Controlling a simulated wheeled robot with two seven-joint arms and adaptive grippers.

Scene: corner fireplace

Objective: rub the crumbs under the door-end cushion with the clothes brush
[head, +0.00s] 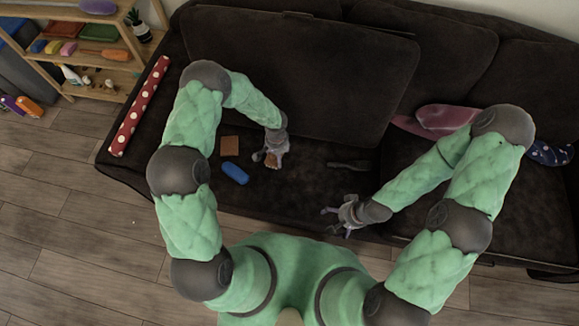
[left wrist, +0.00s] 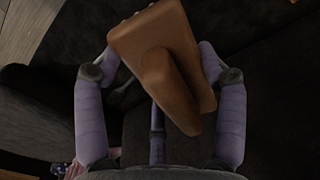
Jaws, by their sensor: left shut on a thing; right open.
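My left gripper (head: 272,155) is shut on a brown block with a raised rounded grip (left wrist: 165,65), just above or on the bare sofa base; I cannot tell for sure that this is the clothes brush. The block sits between both fingers in the left wrist view. A large dark seat cushion (head: 300,75) is tipped up and leans against the sofa back, leaving the base below it bare. My right gripper (head: 345,212) is open and empty near the sofa's front edge. A dark elongated thing (head: 348,164) lies on the base between the grippers. I cannot make out any crumbs.
A brown square (head: 229,145) and a blue oblong thing (head: 235,173) lie on the base left of my left gripper. A red dotted roll (head: 140,105) lies along the left arm of the sofa. A pink cloth (head: 440,118) lies at the right. Shelves (head: 100,55) stand at upper left.

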